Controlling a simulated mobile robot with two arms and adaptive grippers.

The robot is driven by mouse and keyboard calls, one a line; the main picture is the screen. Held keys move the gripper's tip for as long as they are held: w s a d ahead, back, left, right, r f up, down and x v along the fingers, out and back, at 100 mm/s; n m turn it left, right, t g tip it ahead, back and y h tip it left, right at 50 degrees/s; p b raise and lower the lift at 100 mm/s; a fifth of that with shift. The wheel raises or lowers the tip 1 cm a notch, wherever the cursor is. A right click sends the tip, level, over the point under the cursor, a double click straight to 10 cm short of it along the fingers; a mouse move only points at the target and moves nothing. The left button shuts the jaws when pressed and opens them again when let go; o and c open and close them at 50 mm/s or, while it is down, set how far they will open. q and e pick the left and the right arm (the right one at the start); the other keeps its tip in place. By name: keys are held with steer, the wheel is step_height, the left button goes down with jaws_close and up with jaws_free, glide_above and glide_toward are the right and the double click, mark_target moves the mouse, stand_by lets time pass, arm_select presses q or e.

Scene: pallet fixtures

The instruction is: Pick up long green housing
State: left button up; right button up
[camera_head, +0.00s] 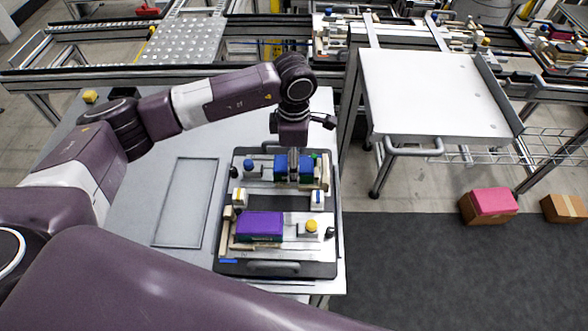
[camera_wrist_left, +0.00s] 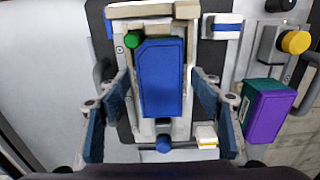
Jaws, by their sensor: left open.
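A purple-topped block (camera_wrist_left: 270,115) has a green side face in the left wrist view. In the head view this block (camera_head: 259,224) lies on the front part of the pallet, with only a thin dark green edge below its top. A blue block (camera_wrist_left: 162,78) sits in a fixture, also on the pallet in the head view (camera_head: 280,168), with some green beside it. My left gripper (camera_head: 293,160) is over the blue block. Its open fingers (camera_wrist_left: 160,110) stand to either side of that block, with nothing held. Contact cannot be told. My right gripper is not in view.
The dark pallet (camera_head: 275,268) carries a yellow button (camera_head: 311,225), a blue knob (camera_head: 249,163) and small white-and-yellow pieces. An empty rectangular tray (camera_head: 185,203) lies left of it on the grey table. A white cart (camera_head: 435,95) stands to the right, with boxes on the floor.

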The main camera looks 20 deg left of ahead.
arm_select(q)
steer(key=c, duration=1.2)
steer(key=shift+c, duration=0.6)
steer(key=shift+r, duration=0.2)
